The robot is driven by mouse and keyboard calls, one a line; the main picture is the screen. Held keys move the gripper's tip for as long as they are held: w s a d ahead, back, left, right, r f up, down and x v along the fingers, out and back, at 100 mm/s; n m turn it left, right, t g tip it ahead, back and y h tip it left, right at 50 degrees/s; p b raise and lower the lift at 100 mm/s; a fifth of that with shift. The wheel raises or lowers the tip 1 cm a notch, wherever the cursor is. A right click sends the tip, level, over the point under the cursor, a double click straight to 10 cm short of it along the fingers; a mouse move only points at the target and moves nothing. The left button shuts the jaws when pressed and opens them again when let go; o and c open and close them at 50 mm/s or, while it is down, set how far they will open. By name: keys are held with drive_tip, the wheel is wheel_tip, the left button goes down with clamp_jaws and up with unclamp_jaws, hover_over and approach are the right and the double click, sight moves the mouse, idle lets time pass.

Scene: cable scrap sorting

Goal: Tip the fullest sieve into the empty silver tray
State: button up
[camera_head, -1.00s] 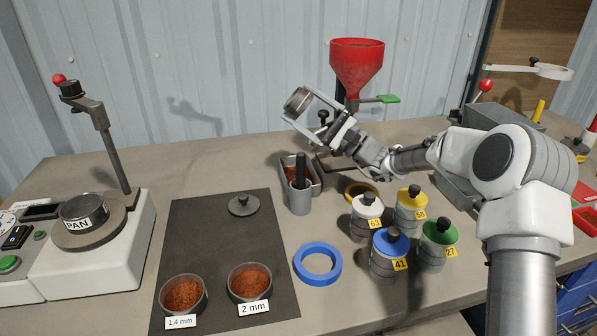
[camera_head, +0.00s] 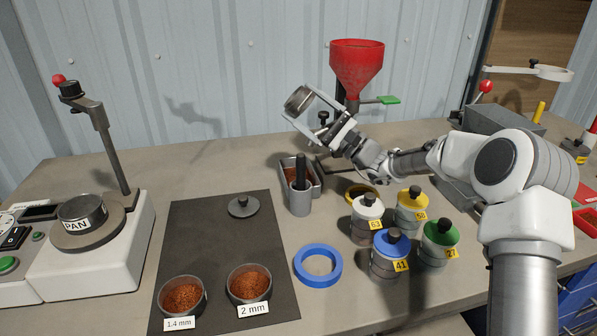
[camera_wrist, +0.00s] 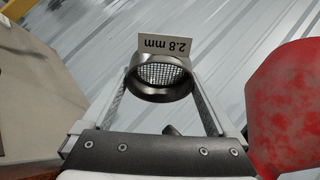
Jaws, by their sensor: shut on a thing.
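My gripper (camera_head: 312,106) is shut on a small round metal sieve (camera_head: 298,100), held high above the bench and tipped on its side. In the wrist view the sieve (camera_wrist: 160,80) sits between the two fingers, its label reads 2.8 mm upside down, and its bare mesh shows. Below it on the bench stands a grey metal tray (camera_head: 314,187) with red-brown granules in it, partly hidden by a grey cup. Two more sieves with granules, 1.4 mm (camera_head: 182,296) and 2 mm (camera_head: 249,284), stand on the dark mat.
A red funnel (camera_head: 357,70) rises right of my gripper. The grey cup (camera_head: 299,199) with a dark handle stands before the tray. Several lidded jars (camera_head: 388,256), a blue ring (camera_head: 318,264) and a knobbed lid (camera_head: 243,206) lie nearer. A pan (camera_head: 83,213) sits on the left machine.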

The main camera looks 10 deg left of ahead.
sight(290, 106)
drive_tip(key=shift+a+r+n+g+h+p, duration=0.2)
drive_tip(key=shift+n+g+h+p, duration=0.15)
drive_tip(key=shift+p, duration=0.5)
drive_tip(key=h+p, duration=0.1)
drive_tip(key=p, duration=0.1)
drive_tip(key=n+g+h+p, duration=0.1)
drive_tip(key=shift+s+a+p, duration=0.15)
drive_tip(key=shift+a+p, duration=0.15)
drive_tip(key=shift+p, duration=0.1)
drive_tip(key=shift+f+h, duration=0.35)
drive_tip(key=shift+f, duration=0.5)
drive_tip(key=shift+a+f+n+h+p, duration=0.3)
drive_tip(key=shift+h+p, duration=0.2)
drive_tip(key=shift+p, duration=0.5)
drive_tip(key=p, duration=0.1)
drive_tip(key=h+p, duration=0.1)
drive_tip(key=p, duration=0.1)
drive_tip(key=shift+a+r+n+g, duration=0.15)
drive_tip(key=shift+a+n+g, duration=0.1)
drive_tip(key=shift+n, duration=0.1)
drive_tip(key=h+p, duration=0.1)
drive_tip(key=p, duration=0.2)
drive_tip(key=r+h+p, duration=0.1)
drive_tip(key=p, duration=0.2)
drive_tip(key=shift+a+r+n+g, duration=0.3)
drive_tip(key=shift+a+h+p, duration=0.1)
drive_tip(key=shift+h+p, duration=0.4)
drive_tip(key=shift+p, duration=0.5)
